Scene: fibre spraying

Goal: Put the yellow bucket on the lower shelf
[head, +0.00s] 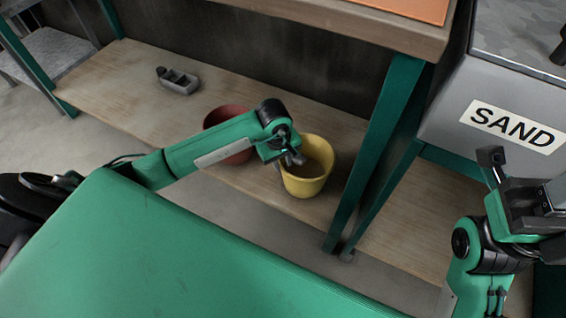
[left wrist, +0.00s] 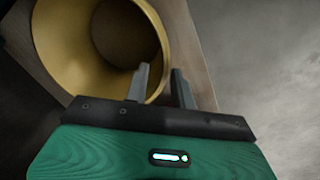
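The yellow bucket (head: 304,186) stands upright on the wooden lower shelf (head: 120,92), close to its front edge and near the right leg of the bench. My left gripper (head: 294,158) is at the bucket's rim on its left side. In the left wrist view, the bucket (left wrist: 60,45) fills the upper left. The left gripper's fingers (left wrist: 160,78) are apart, one over the bucket's mouth and one outside the rim, with a gap between them. My right gripper (head: 522,178) is at the right edge, open and empty, away from the bucket.
A red bucket (head: 228,122) stands just left of the yellow one, partly hidden by my left arm. A green bench leg (head: 372,160) and a grey SAND box (head: 455,110) are to the right.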

